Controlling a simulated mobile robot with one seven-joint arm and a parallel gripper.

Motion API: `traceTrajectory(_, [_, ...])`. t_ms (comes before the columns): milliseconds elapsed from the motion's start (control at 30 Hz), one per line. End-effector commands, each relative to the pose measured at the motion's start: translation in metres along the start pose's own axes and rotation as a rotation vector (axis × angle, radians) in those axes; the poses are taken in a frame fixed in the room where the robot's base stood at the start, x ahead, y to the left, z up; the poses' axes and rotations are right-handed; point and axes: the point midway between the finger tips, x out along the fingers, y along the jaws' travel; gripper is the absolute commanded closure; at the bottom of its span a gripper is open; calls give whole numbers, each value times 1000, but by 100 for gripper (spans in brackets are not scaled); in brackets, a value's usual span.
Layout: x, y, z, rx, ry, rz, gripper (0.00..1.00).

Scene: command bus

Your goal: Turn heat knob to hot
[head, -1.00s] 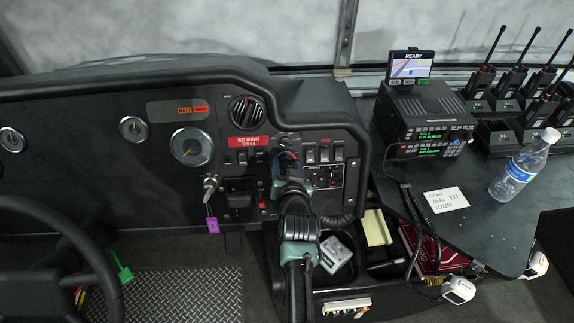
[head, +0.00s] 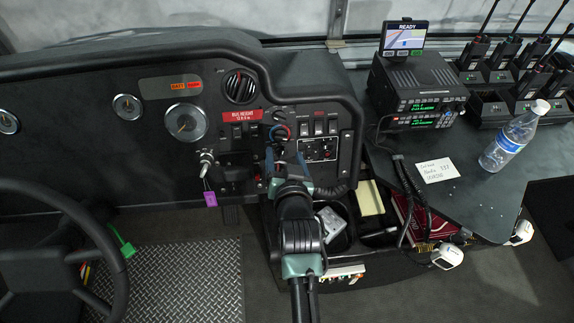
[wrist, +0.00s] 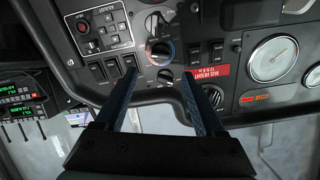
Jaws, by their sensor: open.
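The heat knob (head: 281,132), a round knob ringed by a blue and red arc, is on the dash panel just above my gripper in the head view. In the wrist view the heat knob (wrist: 160,51) shows whole, with its coloured ring, beyond the fingertips and between their lines. My gripper (wrist: 160,77) is open, with two dark fingers apart and nothing between them. In the head view my gripper (head: 287,158) is in front of the panel just below the knob. I see no contact with the knob. The knob's exact setting is too small to read.
Another knob (wrist: 165,76) is close to the heat knob, near the fingertips. Rocker switches (wrist: 112,68) and a red label (wrist: 208,72) flank it. An ignition key with a purple tag (head: 210,199) hangs at left. A bottle (head: 514,137) stands on the right console.

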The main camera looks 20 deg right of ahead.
Motion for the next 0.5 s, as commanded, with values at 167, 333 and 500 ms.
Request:
traceTrajectory(167, [-28, -1, 0, -1, -1, -1, 29])
traceTrajectory(333, [-43, 0, 1, 0, -1, -1, 29])
traceTrajectory(500, [-47, 0, 0, 0, 0, -1, 29])
